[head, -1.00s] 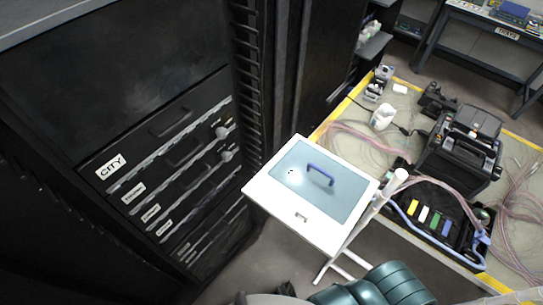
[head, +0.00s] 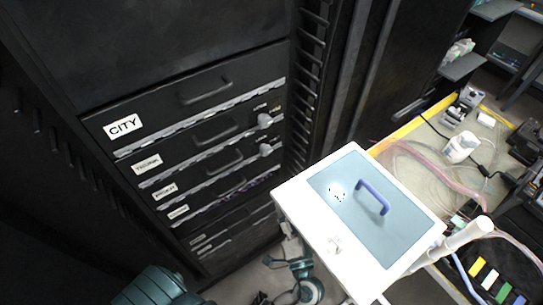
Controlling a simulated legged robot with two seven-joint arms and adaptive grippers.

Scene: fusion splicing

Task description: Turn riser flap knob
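A white box (head: 296,207) with a grey-blue lid panel (head: 350,221) stands right of centre in the head view, tilted in the picture. A blue handle (head: 372,197) sits on the panel. A small pale knob (head: 335,244) is on the near white border, below the panel. A dark gripper-like part with teal links (head: 297,272) is low in the picture, left of and below the box and clear of the knob. I cannot tell which arm it belongs to or whether its fingers are open. A teal arm link (head: 155,287) of mine shows at the bottom left.
A black rack with labelled drawers, the top one marked CITY (head: 124,126), fills the left. Two grey round knobs (head: 264,120) are at its right side.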

